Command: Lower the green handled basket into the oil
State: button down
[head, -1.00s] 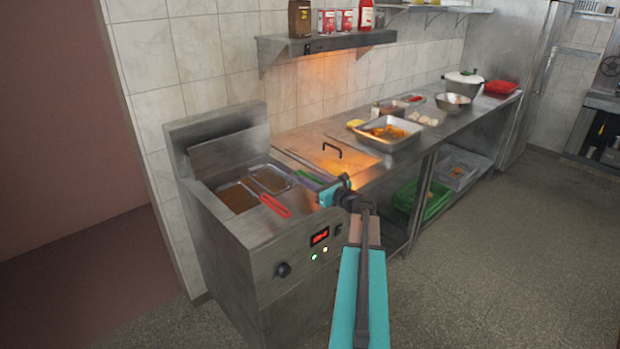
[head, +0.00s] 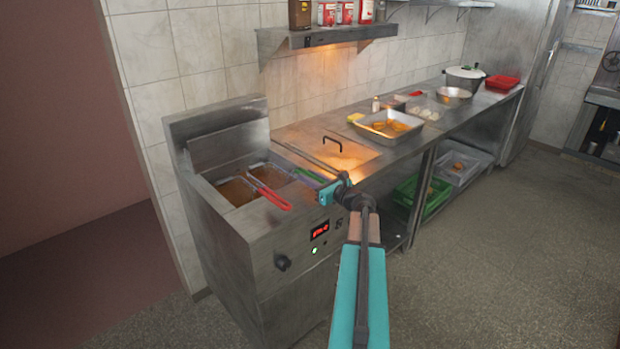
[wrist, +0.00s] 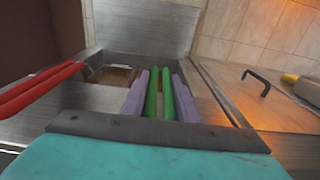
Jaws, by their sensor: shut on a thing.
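The green handle (wrist: 151,98) of the basket shows as two parallel green bars in the wrist view, between the lilac fingers of my gripper (wrist: 161,90). My gripper is shut on this handle. In the head view my gripper (head: 313,178) is at the right front of the fryer, and only a little of the green handle (head: 305,173) shows. The basket itself is mostly hidden, so its depth in the oil is unclear. Brown oil (head: 236,191) shows in the fryer well, and also in the wrist view (wrist: 117,76).
A red-handled basket (head: 268,195) is just left of the green handle. The steel fryer (head: 275,240) has a lit red display. To its right are a flat steel cover with a black handle (head: 333,141) and a metal tray of food (head: 388,125). A shelf (head: 330,36) hangs above.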

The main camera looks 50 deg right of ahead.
jog(key=shift+f+b, duration=0.3)
jog(key=shift+f, duration=0.2)
jog(key=c, duration=1.3)
grip_release()
jog(key=shift+s, duration=0.15)
jog(key=s+a+b, duration=0.1)
jog(key=s+b, duration=0.1)
jog(key=s, duration=1.1)
jog(key=shift+s+r+b, duration=0.25)
jog(key=shift+r+b, duration=0.1)
jog(key=shift+r, duration=0.05)
